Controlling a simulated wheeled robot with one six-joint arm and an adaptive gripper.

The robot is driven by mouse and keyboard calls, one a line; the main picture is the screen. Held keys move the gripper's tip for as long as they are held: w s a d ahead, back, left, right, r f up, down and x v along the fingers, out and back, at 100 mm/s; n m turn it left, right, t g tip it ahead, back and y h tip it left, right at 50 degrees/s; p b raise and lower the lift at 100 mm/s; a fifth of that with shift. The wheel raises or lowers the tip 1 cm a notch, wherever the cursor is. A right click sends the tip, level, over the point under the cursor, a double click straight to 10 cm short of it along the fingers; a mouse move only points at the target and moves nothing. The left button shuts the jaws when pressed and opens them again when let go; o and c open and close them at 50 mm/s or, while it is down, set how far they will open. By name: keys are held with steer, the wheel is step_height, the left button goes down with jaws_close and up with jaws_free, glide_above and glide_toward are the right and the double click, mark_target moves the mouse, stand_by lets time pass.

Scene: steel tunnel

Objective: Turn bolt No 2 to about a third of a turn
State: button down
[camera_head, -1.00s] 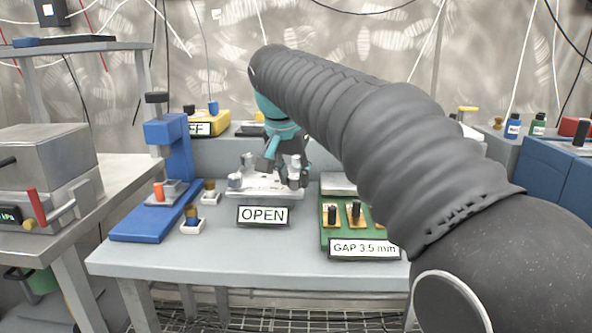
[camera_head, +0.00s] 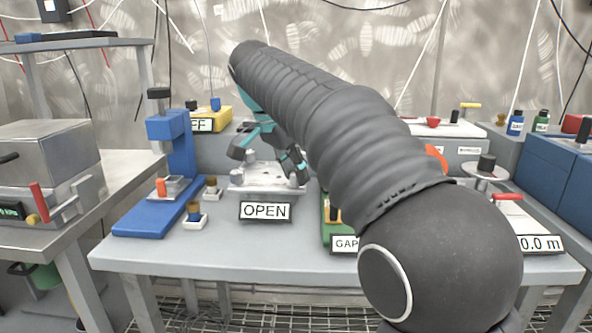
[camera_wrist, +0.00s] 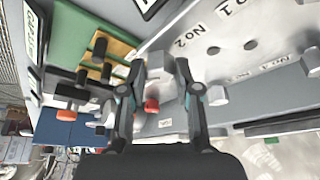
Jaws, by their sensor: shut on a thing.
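A pale steel plate (camera_head: 266,187) with bolts stands on the bench behind a sign reading OPEN. The wrist view also shows the plate (camera_wrist: 232,66), with labels "No 2" and "No 1". My gripper (camera_wrist: 160,66) has its two fingers on either side of a grey bolt head (camera_wrist: 158,72), next to the "No 2" label, and is shut on it. In the head view my gripper (camera_head: 268,160) reaches down over the plate, and my arm hides part of it. Other grey bolts (camera_wrist: 217,95) stand on the plate, apart from the fingers. The bolt's turn angle cannot be read.
A blue press stand (camera_head: 180,150) is left of the plate. A green board (camera_head: 330,222) with a GAP sign is to the right, partly hidden by my arm; it also shows in the wrist view (camera_wrist: 75,35). The bench front (camera_head: 200,255) is clear.

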stand_by(0.3)
steer(key=c, duration=0.8)
jaws_free()
steer(key=shift+v, duration=3.8)
steer(key=shift+s+d, duration=0.1)
